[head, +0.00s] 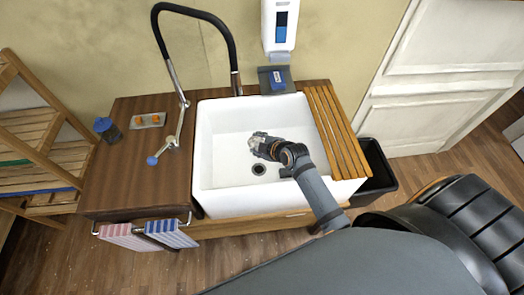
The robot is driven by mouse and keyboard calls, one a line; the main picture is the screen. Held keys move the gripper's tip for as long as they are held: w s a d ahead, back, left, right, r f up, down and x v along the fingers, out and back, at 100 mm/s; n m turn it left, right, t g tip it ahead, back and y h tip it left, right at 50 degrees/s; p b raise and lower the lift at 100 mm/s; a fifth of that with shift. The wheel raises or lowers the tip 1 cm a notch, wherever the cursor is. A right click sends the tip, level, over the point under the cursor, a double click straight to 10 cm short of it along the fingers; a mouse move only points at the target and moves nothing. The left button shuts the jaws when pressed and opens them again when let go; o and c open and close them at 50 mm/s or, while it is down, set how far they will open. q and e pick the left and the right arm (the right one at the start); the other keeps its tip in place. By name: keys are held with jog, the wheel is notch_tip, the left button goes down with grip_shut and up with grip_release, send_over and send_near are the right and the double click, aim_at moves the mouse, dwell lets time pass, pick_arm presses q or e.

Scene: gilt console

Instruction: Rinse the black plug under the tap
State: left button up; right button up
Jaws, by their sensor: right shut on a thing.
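My right gripper (256,143) is low inside the white sink (220,190), above and near the dark round drain hole (258,169). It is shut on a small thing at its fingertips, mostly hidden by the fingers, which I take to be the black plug. The tap (224,28) is a tall black arch with steel ends behind the sink. Its hanging steel end (178,85) is over the left counter side, apart from my gripper. No running water is visible. My left gripper is out of view.
A slatted wooden board (337,130) borders the sink on the right. The wooden counter (120,180) on the left bears a blue-capped jar (108,130) and a small tray (148,121). A soap dispenser (280,28) is on the wall. A black bin (375,165) stands at right.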

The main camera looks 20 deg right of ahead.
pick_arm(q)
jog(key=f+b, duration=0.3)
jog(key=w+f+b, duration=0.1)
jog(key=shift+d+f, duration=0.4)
pick_arm(e)
jog(key=w+a+f, duration=0.1)
jog(key=w, duration=0.7)
jog(key=shift+w+f, duration=0.15)
jog(key=shift+f, duration=0.15)
